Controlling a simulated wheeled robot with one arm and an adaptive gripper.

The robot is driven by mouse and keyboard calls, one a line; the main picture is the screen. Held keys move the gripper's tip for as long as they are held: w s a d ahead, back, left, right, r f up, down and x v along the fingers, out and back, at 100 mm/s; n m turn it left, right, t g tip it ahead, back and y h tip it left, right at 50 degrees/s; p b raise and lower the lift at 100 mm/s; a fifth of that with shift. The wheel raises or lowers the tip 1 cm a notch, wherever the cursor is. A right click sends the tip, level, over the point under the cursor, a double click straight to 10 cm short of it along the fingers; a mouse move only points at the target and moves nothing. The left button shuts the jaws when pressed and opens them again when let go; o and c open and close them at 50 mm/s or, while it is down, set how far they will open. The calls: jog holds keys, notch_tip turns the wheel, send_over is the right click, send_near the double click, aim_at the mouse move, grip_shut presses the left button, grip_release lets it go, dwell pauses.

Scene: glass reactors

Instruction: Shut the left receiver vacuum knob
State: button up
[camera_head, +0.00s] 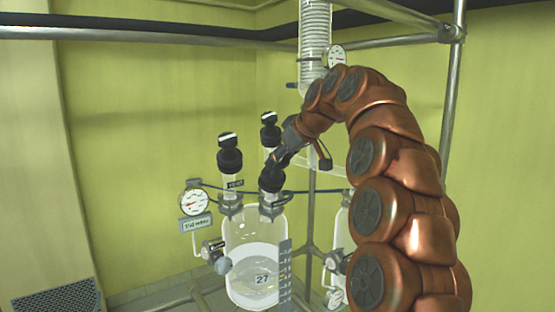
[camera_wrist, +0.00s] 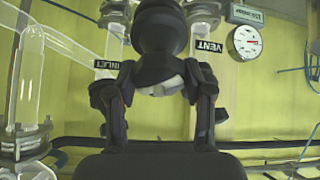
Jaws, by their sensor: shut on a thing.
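The left receiver (camera_head: 252,262) is a glass vessel marked 27 with pale liquid, below my gripper in the head view. My gripper (camera_head: 273,172) reaches down to its front right neck and is shut on a black knob there. In the wrist view, the fingers of my gripper (camera_wrist: 156,92) stand on both sides of this vacuum knob (camera_wrist: 160,32), with a pale patch between them. Its own label is hidden. Beside it are an upside-down VENT label (camera_wrist: 209,46) and an INLET label (camera_wrist: 106,65). How far the knob is turned cannot be told.
The black vent knob (camera_head: 230,158) stands close on the left, and another black knob (camera_head: 269,130) stands behind. A pressure gauge (camera_head: 194,201) is at the left. A metal frame (camera_head: 455,100) and a second glass vessel (camera_head: 342,225) are at the right, close to my arm.

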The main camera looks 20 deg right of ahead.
jog(key=shift+f, duration=0.1)
dwell(0.6)
jog(key=shift+m, duration=0.6)
